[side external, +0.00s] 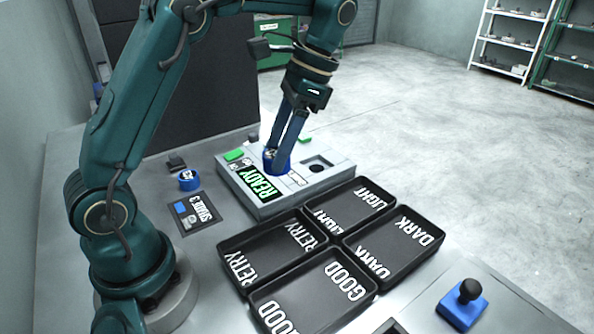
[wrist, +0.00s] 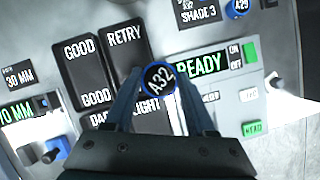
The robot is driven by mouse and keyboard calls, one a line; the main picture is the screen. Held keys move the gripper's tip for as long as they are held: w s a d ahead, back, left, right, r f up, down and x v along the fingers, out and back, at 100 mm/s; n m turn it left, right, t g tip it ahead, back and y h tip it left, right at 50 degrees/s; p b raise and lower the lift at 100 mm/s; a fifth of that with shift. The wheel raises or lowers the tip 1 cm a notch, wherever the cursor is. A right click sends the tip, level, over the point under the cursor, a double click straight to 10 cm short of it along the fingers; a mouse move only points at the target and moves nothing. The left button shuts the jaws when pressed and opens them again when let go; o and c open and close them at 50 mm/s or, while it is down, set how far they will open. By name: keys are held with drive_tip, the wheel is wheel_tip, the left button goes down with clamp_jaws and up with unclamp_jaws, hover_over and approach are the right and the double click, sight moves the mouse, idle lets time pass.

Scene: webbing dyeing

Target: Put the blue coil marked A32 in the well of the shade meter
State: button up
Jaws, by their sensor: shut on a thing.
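The blue coil marked A32 (wrist: 158,77) is between my fingertips, its label facing the wrist camera. In the side view this coil (side external: 269,161) is over the shade meter (side external: 267,208); I cannot tell how high. My gripper (side external: 279,157) is shut on it and points down. The meter's display (side external: 260,187) reads READY in green. A dark round opening (side external: 317,164), which looks like the well, shows in the meter's top to the right of the coil. In the wrist view the meter is partly hidden by my fingers.
Black trays marked RETRY (side external: 265,253), LIGHT (side external: 352,206), GOOD (side external: 320,295) and DARK (side external: 400,243) stand in front of the meter. A blue coil marked A29 (wrist: 236,7) lies by the SHADE 3 card (side external: 194,213). A blue block with a black knob (side external: 463,305) is at lower right.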

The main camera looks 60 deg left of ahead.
drive_tip(key=r+n, duration=0.1)
drive_tip(key=d+n+h, duration=0.1)
drive_tip(key=shift+w+d+r+n, duration=0.1)
drive_tip(key=shift+d+r+n, duration=0.05)
drive_tip(key=shift+r+n, duration=0.25)
drive_tip(key=shift+s+d+r+n, duration=0.15)
drive_tip(key=shift+s+r+n, duration=0.05)
drive_tip(key=shift+s+n, duration=0.2)
drive_tip(key=shift+w+f+m, duration=0.25)
drive_tip(key=shift+w+m, duration=0.25)
drive_tip(key=shift+m, duration=0.4)
drive_tip(key=w+a+m+t+y, duration=0.2)
drive_tip(key=w+a+m+t, duration=0.15)
drive_tip(key=a+m, duration=0.65)
drive_tip(key=w+a+m+t+y, duration=0.1)
drive_tip(key=w+a+m+t, duration=0.25)
drive_tip(key=a+m, duration=0.65)
drive_tip(key=w+d+f+m, duration=0.1)
drive_tip(key=w+d+f, duration=0.1)
drive_tip(key=d, duration=0.1)
drive_tip(key=w+d+f, duration=0.2)
drive_tip(key=d, duration=0.2)
drive_tip(key=w+d+f+m, duration=0.1)
drive_tip(key=w+d+f, duration=0.2)
drive_tip(key=shift+d+m, duration=0.3)
hover_over(317, 170)
drive_tip(key=shift+a+f, duration=0.1)
drive_tip(key=shift+f, duration=1.9)
